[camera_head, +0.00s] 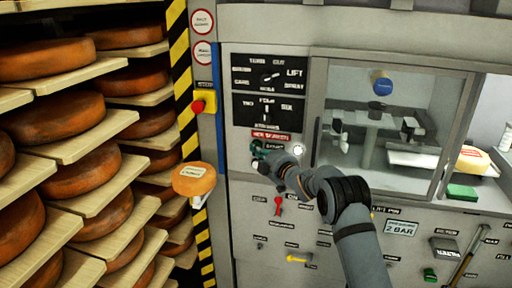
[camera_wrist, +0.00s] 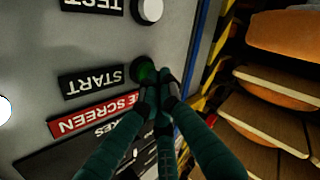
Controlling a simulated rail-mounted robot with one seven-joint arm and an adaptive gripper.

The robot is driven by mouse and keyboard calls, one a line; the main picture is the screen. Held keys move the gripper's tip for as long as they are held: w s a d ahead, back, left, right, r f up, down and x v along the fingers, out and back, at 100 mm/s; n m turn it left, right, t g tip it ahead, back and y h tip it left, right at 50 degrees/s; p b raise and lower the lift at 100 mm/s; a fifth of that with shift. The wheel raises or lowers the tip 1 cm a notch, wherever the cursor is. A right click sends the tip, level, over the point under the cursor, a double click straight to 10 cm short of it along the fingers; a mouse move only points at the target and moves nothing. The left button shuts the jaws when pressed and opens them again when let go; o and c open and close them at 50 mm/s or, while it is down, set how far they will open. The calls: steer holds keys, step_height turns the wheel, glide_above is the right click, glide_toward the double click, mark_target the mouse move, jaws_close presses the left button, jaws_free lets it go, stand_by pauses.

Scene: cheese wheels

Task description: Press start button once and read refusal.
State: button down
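The green start button (camera_wrist: 143,70) shows in the wrist view beside the black START label (camera_wrist: 93,80), which appears upside down. My gripper (camera_wrist: 162,86) has its dark green fingers drawn together, with nothing between them. Their tips are right by the button's lower right edge; I cannot tell whether they touch it. In the head view my gripper (camera_head: 262,160) is at the control panel just below the START label (camera_head: 276,149) and largely hides the button. A red label (camera_wrist: 95,113) ending in "SCREEN" is next to START; in the head view it sits above START (camera_head: 271,136).
A white button (camera_wrist: 150,10) is beside the TEST label. Dials (camera_head: 267,77) are higher on the panel. A red emergency button (camera_head: 198,106) and a tagged cheese wheel (camera_head: 194,180) are left of my gripper. Shelves of cheese wheels (camera_head: 55,120) fill the left; a glazed chamber (camera_head: 395,110) is right.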

steer(key=shift+w, duration=0.15)
steer(key=shift+b, duration=0.3)
steer(key=shift+s+a+b, duration=0.15)
steer(key=shift+s+b, duration=0.65)
steer(key=s+b, duration=0.2)
steer(key=b, duration=0.1)
steer(key=s+a+b, duration=0.1)
steer(key=s+b, duration=0.2)
stand_by(0.3)
steer(key=shift+w, duration=0.15)
stand_by(0.5)
